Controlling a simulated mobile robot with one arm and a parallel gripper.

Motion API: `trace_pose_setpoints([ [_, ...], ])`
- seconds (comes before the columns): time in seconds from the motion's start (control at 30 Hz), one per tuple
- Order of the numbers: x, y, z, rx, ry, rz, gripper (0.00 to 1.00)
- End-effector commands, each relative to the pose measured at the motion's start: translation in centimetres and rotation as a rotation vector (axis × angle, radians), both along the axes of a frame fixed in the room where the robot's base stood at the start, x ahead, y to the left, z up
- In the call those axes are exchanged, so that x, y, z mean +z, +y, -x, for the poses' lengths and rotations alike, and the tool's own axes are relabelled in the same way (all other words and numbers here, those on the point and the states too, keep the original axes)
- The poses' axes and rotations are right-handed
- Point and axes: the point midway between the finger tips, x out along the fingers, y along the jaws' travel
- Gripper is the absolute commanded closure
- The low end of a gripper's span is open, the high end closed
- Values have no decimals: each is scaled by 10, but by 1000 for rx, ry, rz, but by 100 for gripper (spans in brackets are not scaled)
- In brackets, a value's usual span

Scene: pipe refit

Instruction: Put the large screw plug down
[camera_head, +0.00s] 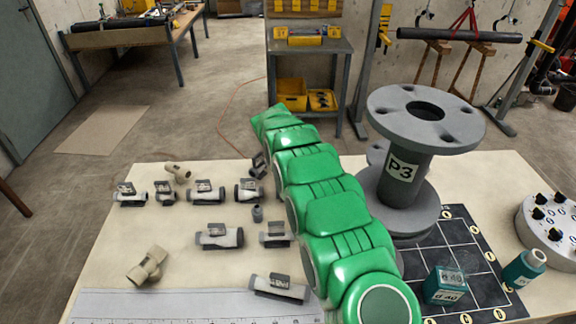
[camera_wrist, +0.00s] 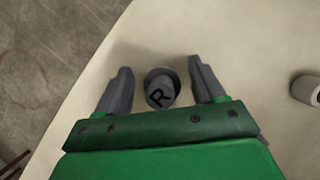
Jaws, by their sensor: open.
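The large screw plug (camera_wrist: 160,88) shows in the wrist view as a grey round piece with a dark rim and the letter R on its face. It stands between the two fingers of my gripper (camera_wrist: 160,92), over the pale tabletop. The fingers are open, with a visible gap to the plug on each side. I cannot tell for sure whether its underside rests on the table. In the head view my green arm hides the gripper, and I cannot make out this plug there.
The tabletop (camera_wrist: 255,45) has an edge left of the gripper, with floor beyond. A pale round piece (camera_wrist: 308,89) lies at the right. In the head view, several pipe fittings (camera_head: 219,237) lie left of my arm; a grey flanged pipe P3 (camera_head: 402,170) stands close on its right.

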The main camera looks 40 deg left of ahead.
Motion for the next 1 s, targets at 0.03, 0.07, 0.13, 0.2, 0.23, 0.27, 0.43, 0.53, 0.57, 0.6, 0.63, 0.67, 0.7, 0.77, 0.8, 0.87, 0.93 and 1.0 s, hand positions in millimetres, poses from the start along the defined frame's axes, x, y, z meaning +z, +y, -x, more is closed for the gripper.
trace_pose_setpoints([
  [0.03, 0, 0, 0, 0, 0, 0, 32],
  [0.07, 0, 0, 0, 0, 0, 0, 32],
  [0.13, 0, 0, 0, 0, 0, 0, 32],
  [0.2, 1, 1, 1, 0, 0, -1, 32],
  [0.23, 2, 1, 1, 1, 0, -1, 32],
  [0.27, 3, 1, 1, 1, 0, -1, 32],
  [0.43, 18, -1, 5, 0, -1, -1, 32],
  [0.53, 32, -1, 11, 2, -1, -2, 32],
  [0.57, 37, -1, 12, 1, -2, -3, 32],
  [0.6, 43, -2, 14, 0, -3, -3, 32],
  [0.63, 48, -2, 16, 0, -3, -3, 32],
  [0.67, 52, -2, 18, 1, -4, -3, 32],
  [0.7, 58, -2, 21, 0, -3, -3, 32],
  [0.77, 66, -3, 24, -1, -1, -2, 32],
  [0.8, 71, -4, 27, -1, -1, 0, 32],
  [0.87, 80, -3, 31, 0, -2, -1, 32],
  [0.93, 90, -4, 35, 0, -2, -2, 32],
  [1.0, 99, -4, 37, -1, -3, -4, 32],
])
